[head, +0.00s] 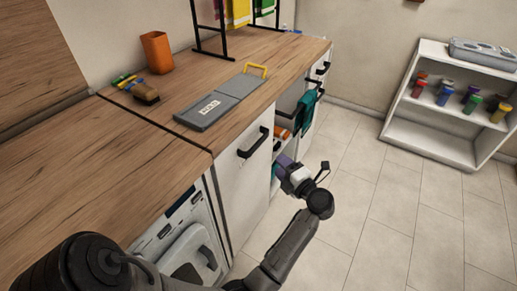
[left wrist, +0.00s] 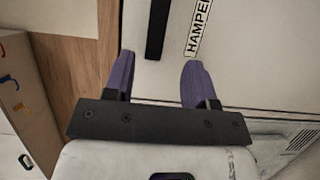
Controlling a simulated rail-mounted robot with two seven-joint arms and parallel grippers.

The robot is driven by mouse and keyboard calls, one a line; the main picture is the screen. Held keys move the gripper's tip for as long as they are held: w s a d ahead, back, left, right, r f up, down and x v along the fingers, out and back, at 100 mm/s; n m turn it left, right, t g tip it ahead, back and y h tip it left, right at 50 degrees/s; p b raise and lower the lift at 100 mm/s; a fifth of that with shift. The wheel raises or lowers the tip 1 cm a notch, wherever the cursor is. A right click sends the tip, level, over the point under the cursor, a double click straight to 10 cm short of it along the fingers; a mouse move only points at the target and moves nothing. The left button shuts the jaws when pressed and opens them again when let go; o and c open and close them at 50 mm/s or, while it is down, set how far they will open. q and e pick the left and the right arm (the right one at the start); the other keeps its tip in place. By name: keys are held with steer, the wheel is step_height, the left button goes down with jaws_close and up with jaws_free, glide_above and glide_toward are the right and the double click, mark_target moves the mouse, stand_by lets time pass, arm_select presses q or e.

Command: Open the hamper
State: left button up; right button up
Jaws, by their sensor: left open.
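The hamper front is a white panel with a HAMPER label (left wrist: 198,28) and a black bar handle (left wrist: 157,30) in the left wrist view. In the head view a white door (head: 238,185) with a black handle (head: 253,143) under the counter appears to be this front, but no label is readable there. My left gripper (head: 280,168) is in front of the cabinets, right of and lower than that handle. In the left wrist view its purple fingers (left wrist: 158,76) are apart and empty, with the handle beyond them. The right gripper is not in view.
The wooden counter (head: 75,165) holds an orange cup (head: 157,52), a brush (head: 146,94) and a grey board (head: 205,111). An appliance (head: 185,235) stands left of the door. A teal cloth (head: 306,110) hangs farther along. A white shelf (head: 432,130) stands across clear floor.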

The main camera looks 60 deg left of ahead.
mark_target(259, 144)
arm_select(q)
steer(key=a+b, duration=0.1)
steer(key=a, duration=0.2)
steer(key=a+b, duration=0.1)
steer(key=a, duration=0.3)
steer(key=s+a+b, duration=0.1)
steer(key=a, duration=0.3)
steer(key=shift+a, duration=0.1)
steer(key=shift+s+a+b, duration=0.1)
steer(key=shift+a+b, duration=0.25)
steer(key=shift+a, duration=0.35)
steer(key=shift+a+r, duration=0.1)
jaws_close()
